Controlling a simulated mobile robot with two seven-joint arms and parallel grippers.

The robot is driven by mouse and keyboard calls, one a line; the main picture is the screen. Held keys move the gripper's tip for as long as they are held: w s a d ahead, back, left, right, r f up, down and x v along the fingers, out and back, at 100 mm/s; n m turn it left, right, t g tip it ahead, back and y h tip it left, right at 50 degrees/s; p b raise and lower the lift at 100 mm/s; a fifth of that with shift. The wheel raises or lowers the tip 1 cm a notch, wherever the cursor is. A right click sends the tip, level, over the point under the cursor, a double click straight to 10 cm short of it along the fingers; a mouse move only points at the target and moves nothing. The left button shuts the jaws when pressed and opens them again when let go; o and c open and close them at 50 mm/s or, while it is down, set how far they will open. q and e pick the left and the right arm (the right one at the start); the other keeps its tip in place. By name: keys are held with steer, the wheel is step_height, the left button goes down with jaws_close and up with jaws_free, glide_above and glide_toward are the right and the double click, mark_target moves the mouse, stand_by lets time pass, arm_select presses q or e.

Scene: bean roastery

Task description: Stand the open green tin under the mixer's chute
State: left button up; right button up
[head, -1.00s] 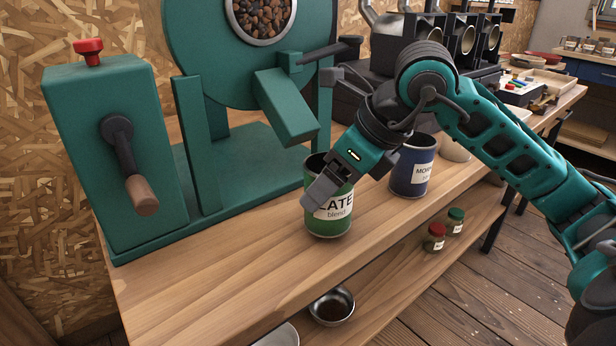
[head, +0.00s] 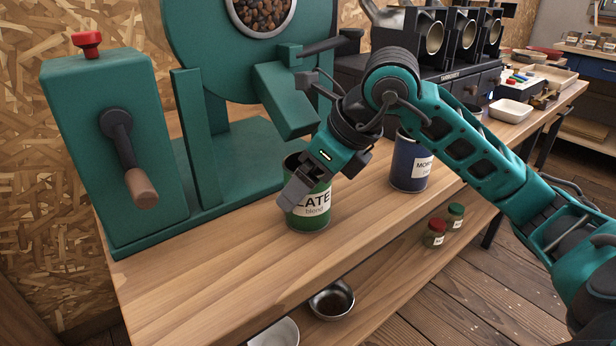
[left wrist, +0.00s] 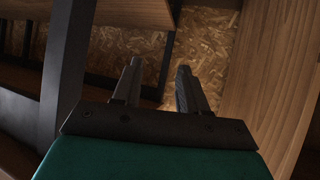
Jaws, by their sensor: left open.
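The open green tin (head: 309,212), labelled "LATE blend", is upright at the bench in front of the green mixer (head: 235,165). Its mouth is below and slightly nearer than the lower end of the mixer's chute (head: 285,101). My right gripper (head: 295,192) comes down from the right and is shut on the tin's rim and near wall, hiding part of the label. I cannot tell whether the tin's base touches the bench. My left gripper (left wrist: 160,66) shows only in the left wrist view, open and empty, with bench wood and chipboard wall beyond it.
A blue tin (head: 410,163) stands on the bench (head: 190,270) right of the green tin. Two small jars (head: 434,233) and a metal bowl (head: 331,300) sit on the lower shelf. A crank handle (head: 139,187) sticks out at left. The bench front is clear.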

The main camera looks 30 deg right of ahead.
steer(key=shift+o, duration=0.5)
steer(key=shift+r, duration=0.1)
steer(key=shift+s+d+r, duration=0.1)
steer(key=shift+r, duration=0.2)
arm_select(q)
steer(key=shift+s+a+r+y+p, duration=0.15)
steer(key=shift+a+r+y+p, duration=0.2)
steer(key=shift+p, duration=0.9)
arm_select(e)
steer(key=v, duration=1.1)
steer(key=shift+s+r, duration=0.15)
steer(key=shift+d, duration=0.1)
arm_select(q)
steer(key=shift+r, duration=0.15)
